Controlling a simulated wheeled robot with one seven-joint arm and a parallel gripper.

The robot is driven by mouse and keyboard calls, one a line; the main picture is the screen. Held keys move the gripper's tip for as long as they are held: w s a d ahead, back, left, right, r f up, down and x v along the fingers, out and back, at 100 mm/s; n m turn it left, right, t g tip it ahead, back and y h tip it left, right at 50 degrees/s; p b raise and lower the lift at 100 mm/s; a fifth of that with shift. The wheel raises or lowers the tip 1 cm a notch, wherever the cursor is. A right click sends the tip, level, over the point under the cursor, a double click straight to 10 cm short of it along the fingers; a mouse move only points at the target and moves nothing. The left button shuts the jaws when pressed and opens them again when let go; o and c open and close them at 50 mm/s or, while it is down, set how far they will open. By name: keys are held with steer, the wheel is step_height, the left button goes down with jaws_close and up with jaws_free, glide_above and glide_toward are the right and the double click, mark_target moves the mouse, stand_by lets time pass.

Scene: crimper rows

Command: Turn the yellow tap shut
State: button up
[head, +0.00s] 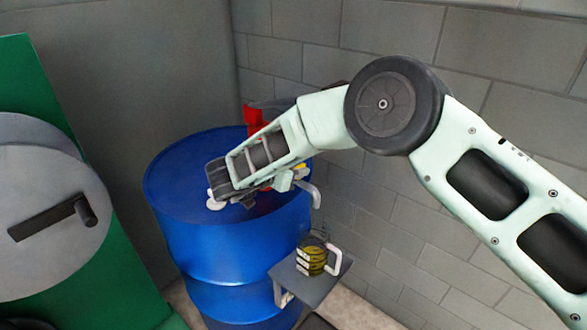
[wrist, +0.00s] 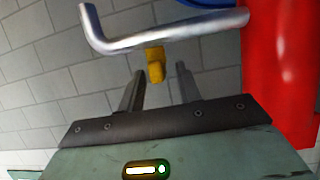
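The yellow tap (wrist: 155,65) is a small handle just below the silver spout (wrist: 160,35) in the wrist view. My gripper (wrist: 160,70) is open, with its two dark fingertips apart on either side of the tap in the picture. I cannot tell whether the tap is between the fingers or just beyond them; I see no contact. In the head view a small yellow part of the tap (head: 300,170) shows above the spout (head: 313,192), next to my gripper's pale body. My fingertips are hard to make out there.
The red pump body (wrist: 280,70) stands close on the right in the wrist view. It rises from the blue barrel (head: 220,255). A glass jug (head: 312,256) with yellow bands stands on a grey shelf (head: 285,272) below the spout. A green machine (head: 60,270) stands left; a block wall is behind.

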steer(key=shift+a, duration=0.1)
steer(key=b+v, duration=0.3)
steer(key=v, duration=1.4)
steer(key=shift+s, duration=0.15)
